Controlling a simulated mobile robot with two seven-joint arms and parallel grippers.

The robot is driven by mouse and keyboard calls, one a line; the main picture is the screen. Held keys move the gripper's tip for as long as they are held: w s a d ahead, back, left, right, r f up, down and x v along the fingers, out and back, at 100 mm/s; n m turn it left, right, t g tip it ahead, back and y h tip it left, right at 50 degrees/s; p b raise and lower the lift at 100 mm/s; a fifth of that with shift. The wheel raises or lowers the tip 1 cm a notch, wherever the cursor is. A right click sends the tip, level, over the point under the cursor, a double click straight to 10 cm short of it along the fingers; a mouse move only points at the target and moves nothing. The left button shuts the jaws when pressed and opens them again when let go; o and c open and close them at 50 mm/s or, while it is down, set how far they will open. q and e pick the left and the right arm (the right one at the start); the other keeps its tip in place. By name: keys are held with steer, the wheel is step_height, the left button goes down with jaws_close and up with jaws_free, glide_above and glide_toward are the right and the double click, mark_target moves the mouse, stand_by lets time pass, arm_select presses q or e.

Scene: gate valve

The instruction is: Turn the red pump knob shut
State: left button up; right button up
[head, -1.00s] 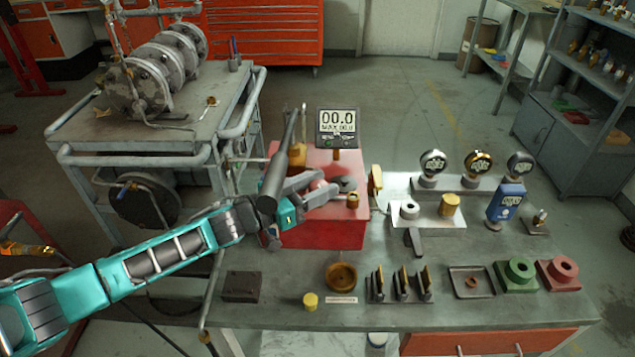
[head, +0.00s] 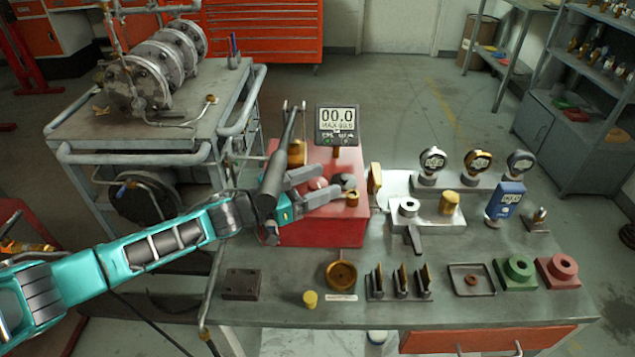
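The red pump box (head: 322,234) stands on the workbench, with a grey display (head: 337,125) behind it reading 00.0. The red knob (head: 318,184) shows as a small pinkish-red round top on the box, partly hidden by my gripper. My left gripper (head: 328,184) reaches in from the left over the box. Its two grey fingers are apart, one on the far side of the knob and one on the near side. I cannot tell whether they touch it. My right gripper is not in view.
A dark pump lever (head: 279,165) rises close to my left wrist. A brass fitting (head: 352,198) and a yellow handle (head: 375,178) are at the box's right. Gauges (head: 432,162), a blue meter (head: 506,200) and small parts occupy the bench's right and front.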

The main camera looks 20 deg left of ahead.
arm_select(q)
steer(key=v, duration=1.3)
steer(key=shift+b, duration=0.3)
